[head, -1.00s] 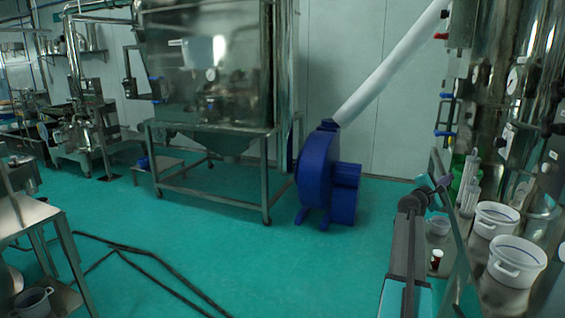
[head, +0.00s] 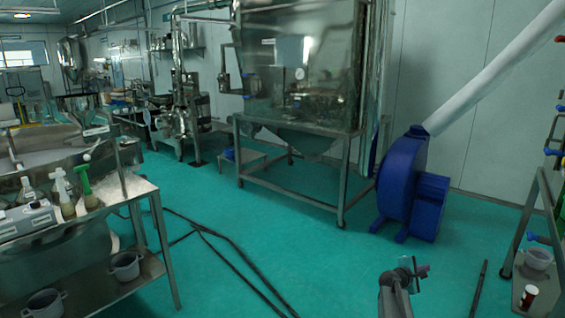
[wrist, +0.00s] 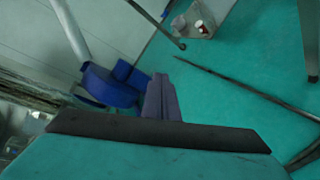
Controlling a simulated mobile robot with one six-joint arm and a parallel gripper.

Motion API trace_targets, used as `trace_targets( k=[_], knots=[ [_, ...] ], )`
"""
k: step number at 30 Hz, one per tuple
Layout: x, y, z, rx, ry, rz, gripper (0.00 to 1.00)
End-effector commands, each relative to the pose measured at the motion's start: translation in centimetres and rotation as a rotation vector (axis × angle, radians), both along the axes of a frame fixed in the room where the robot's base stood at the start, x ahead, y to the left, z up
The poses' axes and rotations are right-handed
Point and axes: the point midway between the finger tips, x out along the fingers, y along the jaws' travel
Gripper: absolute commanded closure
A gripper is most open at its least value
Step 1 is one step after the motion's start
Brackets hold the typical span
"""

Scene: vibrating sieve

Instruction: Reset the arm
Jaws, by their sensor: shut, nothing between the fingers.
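My arm shows at the bottom right of the head view, with my gripper (head: 416,270) at its end, raised above the green floor. In the wrist view my gripper (wrist: 162,97) is at the centre, its purple-grey fingers together with nothing between them. Nothing touches it in either view. Most of the arm is outside the head view.
A blue blower (head: 412,190) with a white pipe stands by the wall, near a steel machine (head: 300,75) on a frame. Left is a steel bench (head: 130,192) with bottles and pots. Dark cables (head: 225,258) cross the floor. A shelf rack (head: 545,225) stands right.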

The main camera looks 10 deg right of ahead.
Motion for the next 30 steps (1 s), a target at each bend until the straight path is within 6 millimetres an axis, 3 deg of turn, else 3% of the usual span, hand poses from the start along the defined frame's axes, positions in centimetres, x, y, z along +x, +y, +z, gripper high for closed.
trace_targets(
  k=[1, 8, 14, 23, 30],
  knots=[
    [0.0, 2.1, -1.9, 0.029, 0.006, 0.009, 1.0],
    [-0.9, 10.4, -9.8, 0.172, 0.026, 0.011, 1.0],
    [-3.5, 17.5, -16.4, 0.302, 0.053, -0.011, 1.0],
    [-10.0, 27.7, -25.1, 0.497, 0.112, -0.092, 1.0],
    [-17.6, 35.1, -30.8, 0.649, 0.176, -0.208, 1.0]
  ],
)
